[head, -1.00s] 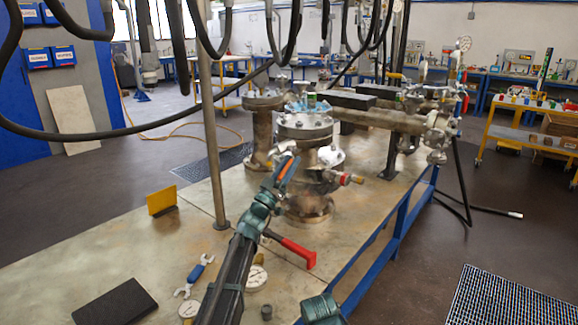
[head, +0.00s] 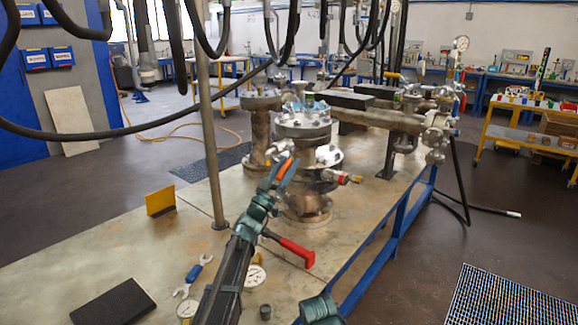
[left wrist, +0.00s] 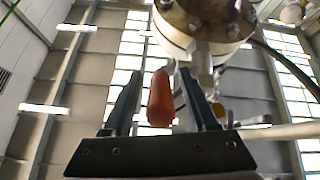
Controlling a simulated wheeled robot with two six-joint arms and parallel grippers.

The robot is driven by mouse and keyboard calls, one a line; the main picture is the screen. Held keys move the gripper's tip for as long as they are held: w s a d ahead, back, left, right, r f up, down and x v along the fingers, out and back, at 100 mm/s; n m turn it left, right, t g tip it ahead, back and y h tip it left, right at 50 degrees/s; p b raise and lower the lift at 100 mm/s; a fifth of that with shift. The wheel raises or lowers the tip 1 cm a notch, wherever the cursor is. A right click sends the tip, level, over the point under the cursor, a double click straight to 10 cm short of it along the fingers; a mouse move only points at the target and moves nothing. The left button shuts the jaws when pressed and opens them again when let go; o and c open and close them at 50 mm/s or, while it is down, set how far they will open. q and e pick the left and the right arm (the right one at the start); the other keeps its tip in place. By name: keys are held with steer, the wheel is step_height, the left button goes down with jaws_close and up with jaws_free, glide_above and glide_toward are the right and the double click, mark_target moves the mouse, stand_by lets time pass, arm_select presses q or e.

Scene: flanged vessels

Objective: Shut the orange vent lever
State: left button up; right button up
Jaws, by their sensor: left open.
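The orange vent lever (left wrist: 160,98) shows in the left wrist view between the two fingers of my left gripper (left wrist: 155,100), below a flanged metal vessel. The fingers stand apart, one on each side of the lever, and I see a gap on both sides. In the head view, my left gripper (head: 281,170) is at the near left side of the flanged vessel (head: 303,128), with the orange lever (head: 287,173) in line with its fingers. Part of the lever is hidden by the gripper there. My right gripper is not in view.
A small valve with a red part (head: 343,178) sticks out right of the vessel. A metal post (head: 210,140) stands left of my arm.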

arm_select(q)
steer(key=b+v, duration=0.7)
steer(key=v, duration=0.6)
